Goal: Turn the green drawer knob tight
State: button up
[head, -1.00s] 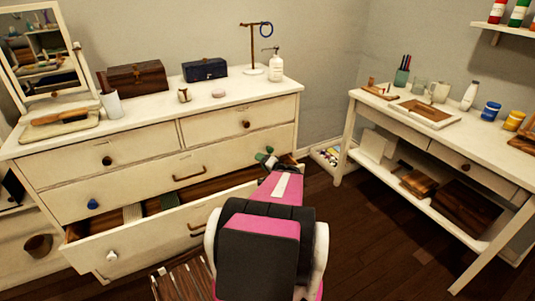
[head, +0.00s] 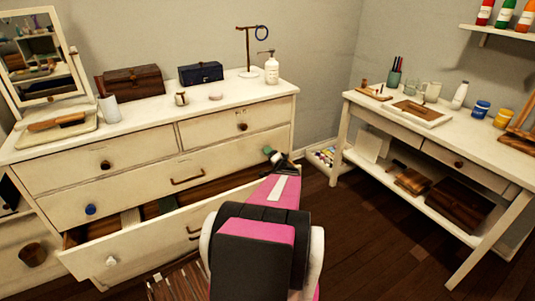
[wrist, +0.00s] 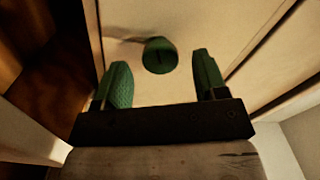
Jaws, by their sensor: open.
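The green knob (wrist: 160,55) sits on the cream drawer front in the wrist view. It is round with a dark mark on its face. My gripper (wrist: 162,68) is open, with one green finger on each side of the knob and a gap on both sides. The fingertips reach about level with the knob in the picture; I cannot tell the depth. In the head view my gripper (head: 277,162) is at the right end of the dresser's middle drawer (head: 150,187), beside a small green patch; I cannot tell knob from fingertip there.
The dresser's bottom drawer (head: 150,247) is pulled out below my arm. A blue knob (head: 90,210) is on the middle drawer's left. A white side table (head: 395,122) stands at the right, with dark wooden floor (head: 370,230) between.

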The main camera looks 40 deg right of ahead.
jog(key=shift+w+d, duration=0.15)
jog(key=shift+w, duration=1.3)
jog(key=c, duration=0.9)
jog(key=shift+c, duration=0.2)
jog(key=shift+m, duration=0.3)
